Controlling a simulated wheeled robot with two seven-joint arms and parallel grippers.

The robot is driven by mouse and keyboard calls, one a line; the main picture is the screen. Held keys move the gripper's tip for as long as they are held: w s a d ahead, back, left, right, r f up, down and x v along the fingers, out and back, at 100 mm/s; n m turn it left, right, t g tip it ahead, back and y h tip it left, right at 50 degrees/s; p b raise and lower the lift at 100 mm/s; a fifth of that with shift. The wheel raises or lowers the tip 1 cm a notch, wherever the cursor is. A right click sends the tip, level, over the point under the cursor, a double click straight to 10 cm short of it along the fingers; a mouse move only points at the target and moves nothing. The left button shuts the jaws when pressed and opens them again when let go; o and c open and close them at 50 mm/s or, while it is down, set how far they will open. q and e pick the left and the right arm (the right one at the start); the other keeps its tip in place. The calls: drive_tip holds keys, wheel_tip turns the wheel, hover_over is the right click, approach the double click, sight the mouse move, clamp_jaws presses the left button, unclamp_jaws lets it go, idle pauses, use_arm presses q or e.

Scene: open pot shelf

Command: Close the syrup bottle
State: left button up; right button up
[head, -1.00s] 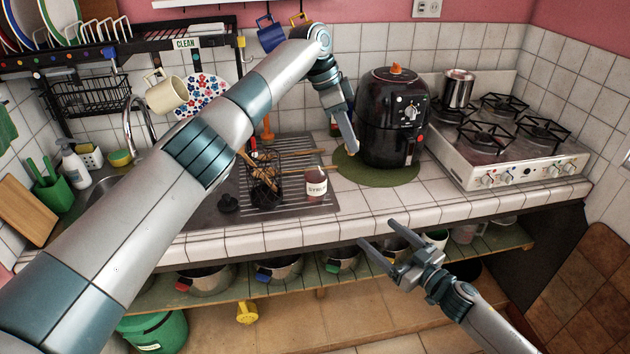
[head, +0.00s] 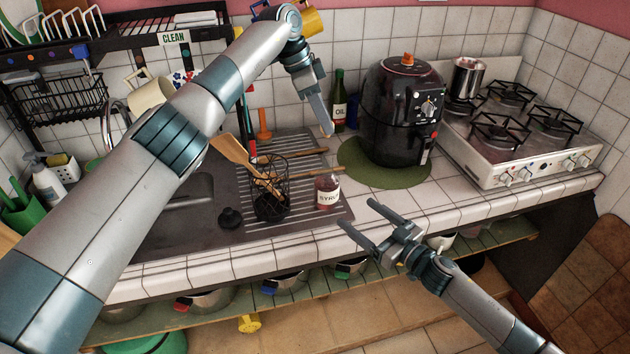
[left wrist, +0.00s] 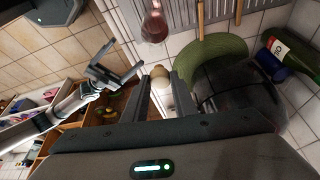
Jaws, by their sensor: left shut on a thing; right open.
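The syrup bottle (head: 328,191), a small dark red vessel with a white label, stands on the counter at the right edge of the drainboard. It shows in the left wrist view (left wrist: 155,27) at the top. My left gripper (head: 328,132) is above and behind it in the head view, apart from it. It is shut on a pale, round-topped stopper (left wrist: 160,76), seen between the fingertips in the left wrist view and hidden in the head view. My right gripper (head: 358,215) is open and empty near the counter's front edge, right of the bottle.
A black wire utensil holder (head: 269,195) stands left of the bottle. A black air fryer (head: 400,112) on a green mat (head: 362,176) and an oil bottle (head: 339,106) stand behind. A stove (head: 505,165) is at right. The counter's front strip is clear.

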sight(335, 196)
use_arm(q)
drive_tip(key=shift+r, duration=0.1)
use_arm(e)
drive_tip(key=shift+w, duration=0.1)
use_arm(q)
drive_tip(key=shift+s+d+r, duration=0.2)
drive_tip(key=shift+s+d, duration=0.1)
use_arm(e)
drive_tip(key=shift+s+d+r, duration=0.2)
drive_tip(key=shift+s+d, duration=0.05)
drive_tip(key=shift+s, duration=0.05)
use_arm(q)
drive_tip(key=shift+w+a+f, duration=0.1)
drive_tip(key=shift+w+a, duration=0.1)
use_arm(e)
drive_tip(key=shift+w+a+f, duration=0.1)
drive_tip(key=shift+w+a, duration=0.4)
drive_tip(key=x, duration=1.1)
drive_tip(key=c, duration=1.6)
use_arm(q)
drive_tip(key=shift+f, duration=2.4)
drive_tip(key=shift+f, duration=0.1)
drive_tip(key=shift+f, duration=0.8)
